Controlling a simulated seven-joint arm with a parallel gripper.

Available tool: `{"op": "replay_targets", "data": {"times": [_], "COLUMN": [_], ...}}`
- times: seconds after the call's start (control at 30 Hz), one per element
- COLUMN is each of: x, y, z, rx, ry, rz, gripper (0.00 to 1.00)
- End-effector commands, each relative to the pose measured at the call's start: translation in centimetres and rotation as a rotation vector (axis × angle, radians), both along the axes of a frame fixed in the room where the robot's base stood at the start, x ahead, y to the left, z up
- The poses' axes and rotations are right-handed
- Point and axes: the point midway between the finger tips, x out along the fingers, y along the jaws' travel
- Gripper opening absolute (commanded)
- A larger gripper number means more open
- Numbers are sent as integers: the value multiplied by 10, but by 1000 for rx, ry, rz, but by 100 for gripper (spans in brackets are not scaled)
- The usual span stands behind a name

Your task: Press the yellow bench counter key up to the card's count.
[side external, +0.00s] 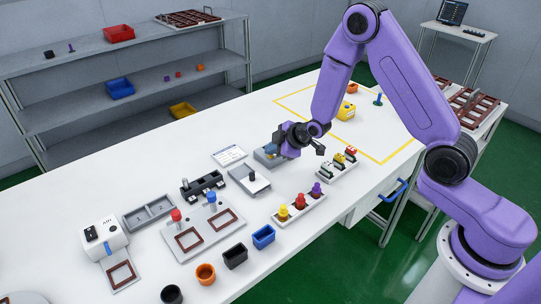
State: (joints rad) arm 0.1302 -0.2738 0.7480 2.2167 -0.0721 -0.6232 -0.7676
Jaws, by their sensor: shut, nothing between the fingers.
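A yellow block-like device (345,111) stands at the back of the white bench, inside a yellow taped outline. It looks like the bench counter, but its key and any number are too small to make out. A white card with a blue header (229,155) lies flat left of my gripper; its print is unreadable. My gripper (319,150) is shut and empty, above the middle of the bench. It is nearer the camera than the yellow device and apart from it.
A grey open box (268,158) is partly hidden by my wrist. A rack of coloured plungers (299,207), fixtures and small pots fill the front. The taped area (300,97) has free room.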

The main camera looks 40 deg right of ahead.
Motion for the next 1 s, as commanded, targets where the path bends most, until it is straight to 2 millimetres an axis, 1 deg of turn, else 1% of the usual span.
{"op": "replay_targets", "data": {"times": [0.57,1.0], "x": [0,0], "y": [0,0], "z": [-3,13], "rx": [0,0], "ry": [0,0], "rz": [0,0], "gripper": [0,0]}}
